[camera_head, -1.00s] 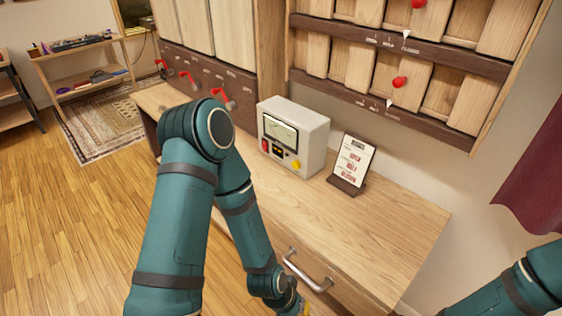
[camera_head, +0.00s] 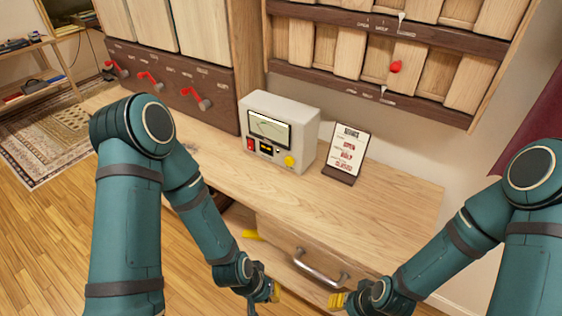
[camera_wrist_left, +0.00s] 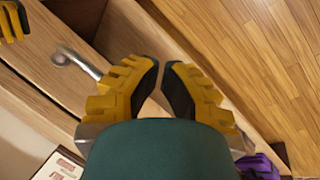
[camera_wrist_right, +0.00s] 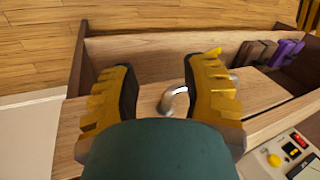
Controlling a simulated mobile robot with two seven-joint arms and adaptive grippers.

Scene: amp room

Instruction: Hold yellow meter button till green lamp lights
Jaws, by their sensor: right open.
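The meter box (camera_head: 308,120) is a pale box on the wooden bench, with a dial, a red switch (camera_head: 250,144) and a yellow button (camera_head: 290,161). The yellow button also shows in the right wrist view (camera_wrist_right: 274,160). Nothing touches it. I see no lit green lamp. My left gripper (camera_head: 272,292) is in front of the bench, low and apart from the meter; its fingertips are close together with a narrow gap. My right gripper (camera_head: 338,300) is low near the drawer handle, open and empty, with its fingers wide apart in the right wrist view (camera_wrist_right: 157,68).
A sign (camera_head: 347,150) stands right of the meter. A drawer handle (camera_head: 320,268) juts from the bench front. Red levers (camera_head: 150,81) line the panel behind at the left. Purple and brown items (camera_wrist_right: 285,50) lie in an open space below. The bench top right of the sign is clear.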

